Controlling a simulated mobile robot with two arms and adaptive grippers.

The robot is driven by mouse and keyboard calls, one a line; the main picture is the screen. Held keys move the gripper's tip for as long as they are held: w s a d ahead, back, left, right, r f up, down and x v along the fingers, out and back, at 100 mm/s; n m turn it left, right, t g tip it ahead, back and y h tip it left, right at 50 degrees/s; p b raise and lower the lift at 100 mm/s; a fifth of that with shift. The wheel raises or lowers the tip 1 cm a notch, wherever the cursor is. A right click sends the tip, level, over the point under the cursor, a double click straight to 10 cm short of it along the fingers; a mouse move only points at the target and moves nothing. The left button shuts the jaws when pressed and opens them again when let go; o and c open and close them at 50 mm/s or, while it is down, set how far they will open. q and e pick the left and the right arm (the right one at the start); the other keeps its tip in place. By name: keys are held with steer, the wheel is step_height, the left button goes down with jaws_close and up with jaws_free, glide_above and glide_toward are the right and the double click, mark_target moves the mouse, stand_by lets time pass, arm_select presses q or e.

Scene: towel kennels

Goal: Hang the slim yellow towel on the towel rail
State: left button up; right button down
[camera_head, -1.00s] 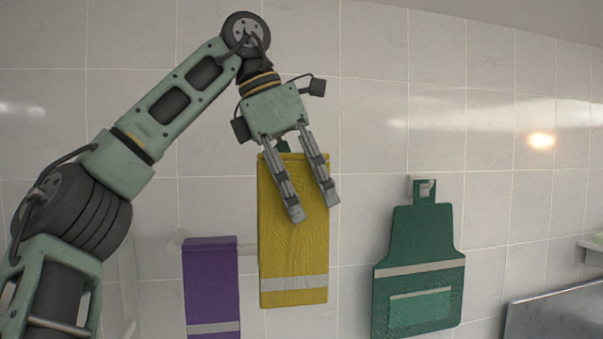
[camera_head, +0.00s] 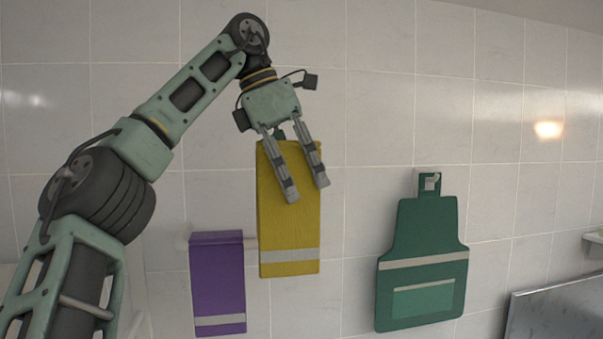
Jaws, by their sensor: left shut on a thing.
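The slim yellow towel (camera_head: 288,225) with a grey band near its lower end hangs straight down from my left gripper (camera_head: 307,192). The left gripper is shut on its upper part, with the fingers pointing down across its front. I cannot tell the gap between towel and rail. My right gripper is out of view.
A green apron (camera_head: 423,245) with a grey stripe hangs from a wall hook (camera_head: 429,181) to the right. A metal panel (camera_head: 560,312) stands at the lower right, below a small shelf (camera_head: 593,244). The tiled wall between yellow towel and apron is bare.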

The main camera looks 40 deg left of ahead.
arm_select(q)
steer(key=shift+w+a+p, duration=2.15)
steer(key=shift+w+a, duration=0.65)
steer(key=shift+a, duration=0.6)
step_height(320, 180, down, 12)
steer(key=b, duration=1)
steer(key=shift+a+r, duration=0.1)
steer(key=shift+r, duration=0.15)
step_height(320, 180, down, 7)
steer(key=b, duration=0.5)
steer(key=shift+r, duration=0.2)
steer(key=o, duration=1.3)
steer(key=shift+c, duration=0.2)
